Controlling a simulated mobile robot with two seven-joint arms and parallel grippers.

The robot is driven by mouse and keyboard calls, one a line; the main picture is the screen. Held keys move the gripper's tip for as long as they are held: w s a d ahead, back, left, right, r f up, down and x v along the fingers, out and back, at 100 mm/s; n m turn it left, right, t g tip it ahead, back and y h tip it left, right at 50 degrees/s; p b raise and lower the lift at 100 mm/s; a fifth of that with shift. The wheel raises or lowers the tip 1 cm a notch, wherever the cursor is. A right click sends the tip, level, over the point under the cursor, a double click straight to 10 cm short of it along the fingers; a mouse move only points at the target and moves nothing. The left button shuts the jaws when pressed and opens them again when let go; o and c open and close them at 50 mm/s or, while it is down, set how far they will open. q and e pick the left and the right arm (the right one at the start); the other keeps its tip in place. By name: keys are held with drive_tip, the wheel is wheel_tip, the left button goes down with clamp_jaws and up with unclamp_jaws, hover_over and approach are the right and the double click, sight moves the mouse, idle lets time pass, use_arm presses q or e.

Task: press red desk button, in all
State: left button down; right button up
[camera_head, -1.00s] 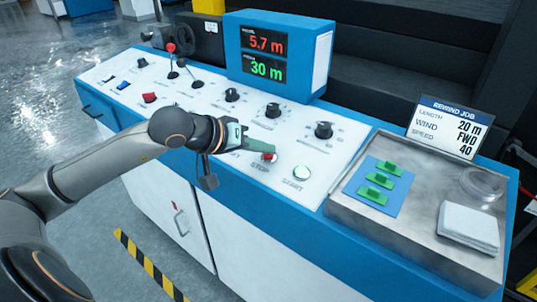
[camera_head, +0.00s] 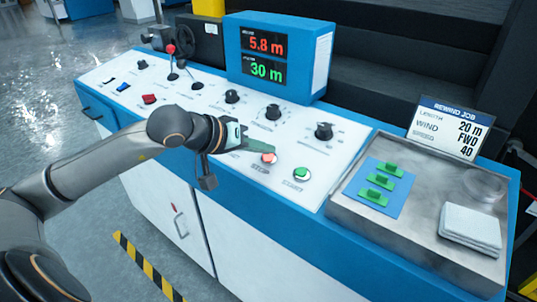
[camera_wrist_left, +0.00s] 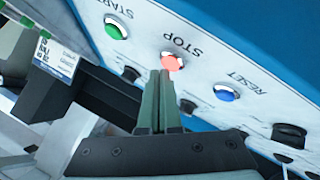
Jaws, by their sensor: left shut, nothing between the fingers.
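The red button (camera_head: 268,158) labelled STOP sits on the white sloped panel of the blue desk and looks pale and lit. In the left wrist view the red button (camera_wrist_left: 172,62) shows just beyond my fingertips. My left gripper (camera_head: 273,150) is shut and empty, its green fingers over the panel right by the button. In the left wrist view the shut fingers (camera_wrist_left: 160,73) point at the button; I cannot tell whether they touch it. My right gripper is not in view.
A green START button (camera_head: 302,174) is to the right of STOP; a blue RESET button (camera_wrist_left: 226,93) is on its other side. Black knobs (camera_head: 324,131) and levers stand behind. The display (camera_head: 264,58) reads 5.8 m and 30 m. A metal tray (camera_head: 410,235) is at right.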

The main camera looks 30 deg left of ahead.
use_arm(q)
drive_tip(key=shift+s+r, duration=0.1)
drive_tip(key=shift+r, duration=0.35)
drive_tip(key=shift+s+r+p, duration=0.25)
drive_tip(key=shift+r+p, duration=0.25)
drive_tip(key=shift+r, duration=0.75)
drive_tip(key=shift+s+r+p, duration=0.2)
drive_tip(key=shift+r+p, duration=0.25)
drive_tip(key=shift+r, duration=0.75)
